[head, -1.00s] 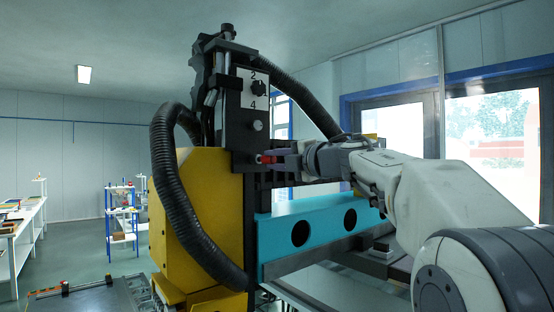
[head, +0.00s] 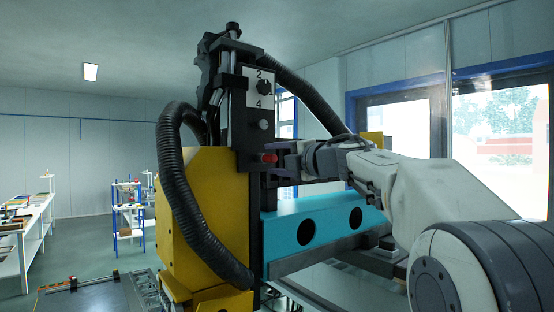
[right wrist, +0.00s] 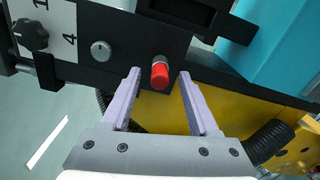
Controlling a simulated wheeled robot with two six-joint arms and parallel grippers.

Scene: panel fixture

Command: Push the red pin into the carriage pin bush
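The red pin (head: 269,158) sticks out from the black carriage (head: 244,150), below a round grey knob. In the right wrist view the red pin (right wrist: 159,75) has a rounded red end and a grey collar at its base, where it meets the black plate. The bush itself cannot be told apart from the collar. My right gripper (right wrist: 160,73) is open, with its two pale purple fingers on either side of the pin and visible gaps to both. In the head view the right gripper (head: 283,159) faces the pin from the right. My left gripper is not in view.
A black dial (head: 264,87) on a numbered white plate sits above the pin. A teal beam (head: 328,227) with round holes runs below my right arm. Thick black hoses (head: 178,190) loop around the yellow housing (head: 213,190). A white shelf table stands far left.

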